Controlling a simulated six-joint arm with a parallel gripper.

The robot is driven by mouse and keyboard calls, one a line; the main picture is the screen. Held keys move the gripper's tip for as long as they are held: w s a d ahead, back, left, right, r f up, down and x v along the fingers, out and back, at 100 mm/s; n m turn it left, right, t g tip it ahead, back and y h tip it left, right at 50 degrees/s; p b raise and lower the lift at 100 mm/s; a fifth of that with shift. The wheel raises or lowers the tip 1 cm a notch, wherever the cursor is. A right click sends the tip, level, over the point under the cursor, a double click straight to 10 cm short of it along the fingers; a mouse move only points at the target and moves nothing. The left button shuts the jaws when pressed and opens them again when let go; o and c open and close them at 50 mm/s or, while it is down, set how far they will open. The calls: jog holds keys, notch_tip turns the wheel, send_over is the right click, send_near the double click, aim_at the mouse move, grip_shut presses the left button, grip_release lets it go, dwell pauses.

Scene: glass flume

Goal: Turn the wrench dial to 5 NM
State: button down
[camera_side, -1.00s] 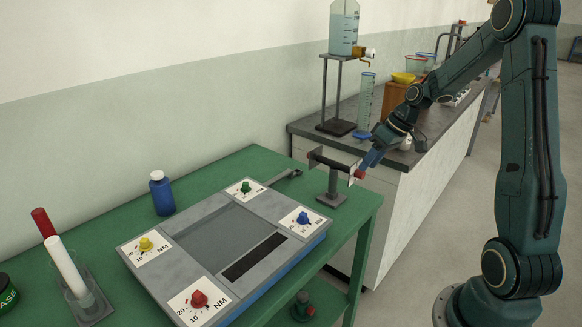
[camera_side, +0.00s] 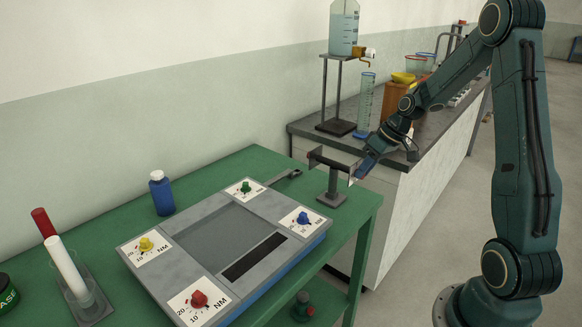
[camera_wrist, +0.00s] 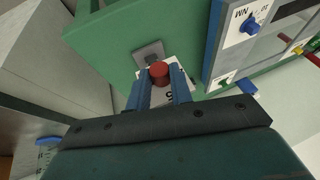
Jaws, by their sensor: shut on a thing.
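The wrench (camera_side: 324,160) is a dark horizontal bar on a grey stand (camera_side: 331,184) at the right end of the green table. My gripper (camera_side: 360,172) is at the dial end of the wrench and covers the knob in the side view. In the wrist view, my gripper's blue fingers (camera_wrist: 161,84) are on both sides of the red knob, shut on it. The knob's pointer and its setting cannot be made out.
A grey panel (camera_side: 180,238) with yellow, red, green and blue NM dials takes up much of the green table (camera_side: 355,208). A blue bottle (camera_side: 162,196) stands behind it. A bench (camera_side: 425,180) with glassware stands just behind the wrench.

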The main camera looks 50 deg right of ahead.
jog(key=shift+r+h, duration=0.1)
jog(key=shift+h, duration=0.2)
jog(key=shift+a+f+n+t+h, duration=0.3)
jog(key=shift+a+n+h, duration=0.25)
jog(key=shift+h, duration=2.15)
jog(key=shift+a+f+n+t+h, duration=0.15)
jog(key=shift+a+f+n+h, duration=0.45)
jog(key=shift+h, duration=2.1)
jog(key=shift+a+n+t+h, duration=0.25)
jog(key=shift+n+h, duration=0.6)
jog(key=shift+h, duration=1.85)
jog(key=shift+d, duration=0.1)
jog(key=c, duration=1.2)
grip_release()
jog(key=shift+c, duration=0.2)
